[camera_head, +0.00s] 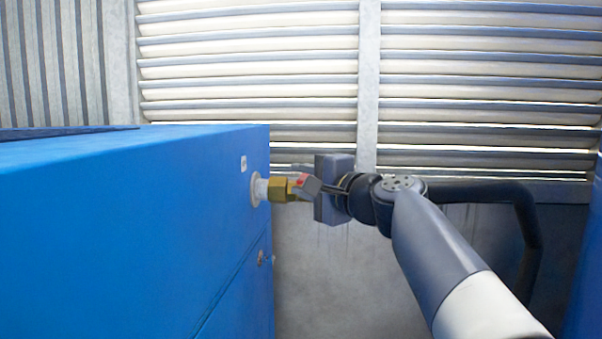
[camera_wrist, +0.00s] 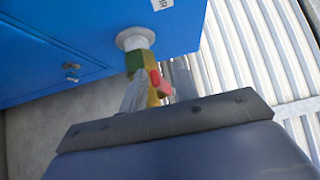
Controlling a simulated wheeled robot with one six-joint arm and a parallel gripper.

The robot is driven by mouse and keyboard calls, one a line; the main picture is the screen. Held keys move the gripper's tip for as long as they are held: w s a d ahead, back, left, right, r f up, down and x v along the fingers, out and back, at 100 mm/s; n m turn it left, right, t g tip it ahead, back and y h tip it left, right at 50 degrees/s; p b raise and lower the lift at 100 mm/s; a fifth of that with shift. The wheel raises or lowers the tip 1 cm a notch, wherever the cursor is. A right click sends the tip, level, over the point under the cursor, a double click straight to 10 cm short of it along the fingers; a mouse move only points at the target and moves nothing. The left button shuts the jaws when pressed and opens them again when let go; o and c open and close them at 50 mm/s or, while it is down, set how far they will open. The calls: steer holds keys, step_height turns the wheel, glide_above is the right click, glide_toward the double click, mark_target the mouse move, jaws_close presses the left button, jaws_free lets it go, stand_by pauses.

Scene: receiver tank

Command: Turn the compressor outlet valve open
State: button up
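The compressor outlet valve is a brass body (camera_head: 278,189) on a white round fitting in the side of the blue compressor cabinet (camera_head: 120,230). The brass body also shows in the wrist view (camera_wrist: 134,61), below the white fitting (camera_wrist: 136,39). Its red handle (camera_wrist: 160,84) lies between my two grey fingers; a small red part shows in the head view (camera_head: 302,180). My gripper (camera_head: 308,187) is at the valve's outer end, with its fingers (camera_wrist: 157,88) on either side of the handle. Whether they press on it I cannot tell. The fingers partly hide the valve body.
A small fitting (camera_wrist: 71,70) sticks out of the cabinet below the valve. A white label (camera_head: 243,163) is above it. A louvred wall (camera_head: 250,70) stands behind. Another blue surface (camera_head: 588,260) is at the far right. Grey floor lies between.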

steer(key=shift+w+a, duration=0.1)
steer(key=shift+a, duration=0.25)
steer(key=shift+w+a, duration=0.1)
steer(key=shift+w, duration=0.25)
steer(key=c, duration=0.4)
steer(key=shift+s, duration=0.1)
jaws_close()
